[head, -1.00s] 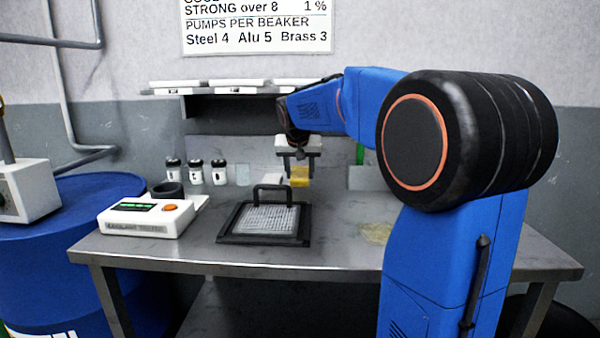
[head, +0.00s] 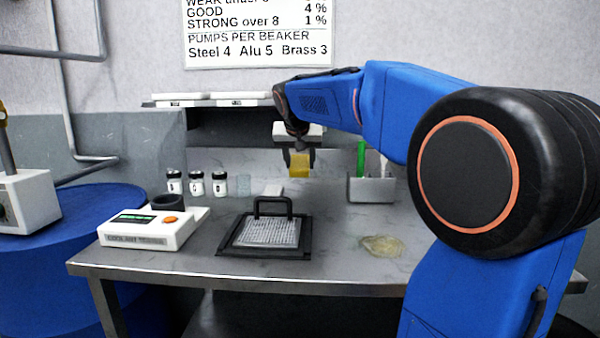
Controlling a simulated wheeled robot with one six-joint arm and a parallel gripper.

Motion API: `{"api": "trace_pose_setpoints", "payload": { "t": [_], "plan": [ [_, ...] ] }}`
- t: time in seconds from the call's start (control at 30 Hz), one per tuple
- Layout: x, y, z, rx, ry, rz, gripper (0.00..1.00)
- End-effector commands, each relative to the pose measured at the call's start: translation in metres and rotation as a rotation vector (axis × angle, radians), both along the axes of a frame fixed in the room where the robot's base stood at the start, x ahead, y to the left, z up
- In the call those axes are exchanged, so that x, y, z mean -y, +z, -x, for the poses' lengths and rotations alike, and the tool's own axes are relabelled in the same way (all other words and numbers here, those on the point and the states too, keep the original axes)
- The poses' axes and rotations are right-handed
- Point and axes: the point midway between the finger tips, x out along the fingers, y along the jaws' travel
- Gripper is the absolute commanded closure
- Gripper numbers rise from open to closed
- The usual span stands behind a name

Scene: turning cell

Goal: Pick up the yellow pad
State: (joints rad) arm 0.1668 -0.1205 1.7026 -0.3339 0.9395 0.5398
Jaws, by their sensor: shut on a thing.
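The yellow pad (head: 299,164) is between the fingers of my gripper (head: 300,172), at the back of the grey workbench. My gripper is shut on the pad and points down. The far side of the pad is hidden.
A black-framed mesh tray with a handle (head: 266,236) sits mid-bench. A white device with an orange button (head: 152,229) stands left. Several black-capped jars (head: 197,184) line the back. A grey holder (head: 371,189) stands right, behind a yellowish stain (head: 382,245). A shelf (head: 222,100) hangs above.

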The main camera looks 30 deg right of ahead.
Motion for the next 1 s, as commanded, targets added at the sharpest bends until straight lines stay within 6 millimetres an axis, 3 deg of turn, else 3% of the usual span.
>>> {"api": "trace_pose_setpoints", "payload": {
  "t": [0.17, 0.47, 1.0],
  "plan": [
    [-0.004, 0.024, 0.006, 0.001, 0.001, 0.000, 0.74],
    [-0.030, 0.022, 0.043, 0.001, 0.003, 0.000, 0.74],
    [-0.089, 0.021, 0.131, 0.000, 0.004, 0.001, 0.74]
  ]
}}
